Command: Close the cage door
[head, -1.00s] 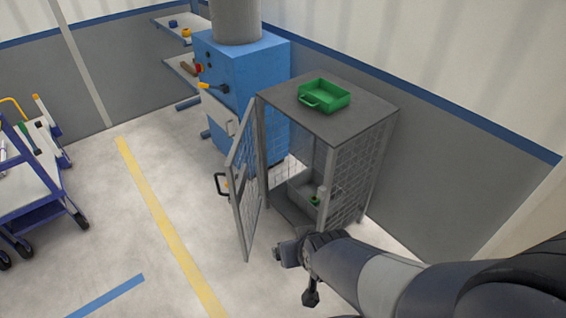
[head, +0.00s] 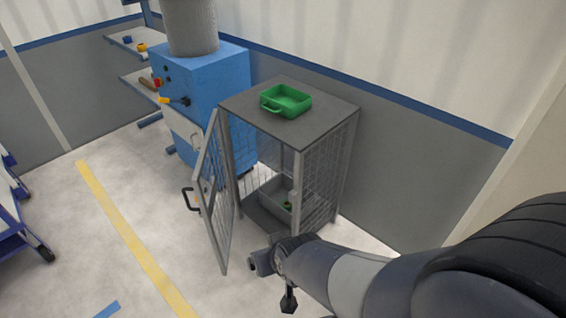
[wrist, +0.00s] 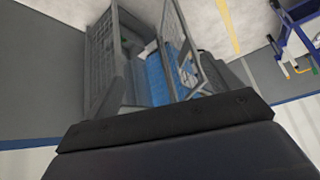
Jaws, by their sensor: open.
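The grey mesh cage (head: 325,185) stands against the wall with its front open. Its door (head: 222,200), a mesh panel in a grey frame, stands swung open at the cage's left front side. A black handle (head: 190,200) sticks out from the door's left face. My gripper (head: 262,262) is in front of the cage, right of the door's lower free end and apart from the handle. It is open and holds nothing visible; its fingers are hard to make out. The wrist view shows the door (wrist: 190,40) and the cage (wrist: 105,60) tilted beyond my dark gripper body.
A green tray (head: 286,101) lies on the cage top. A grey bin (head: 275,195) with something green is inside. A blue machine (head: 210,95) stands behind the door. Shelves (head: 130,45) and a blue cart (head: 20,225) are left. The floor left of the door is clear.

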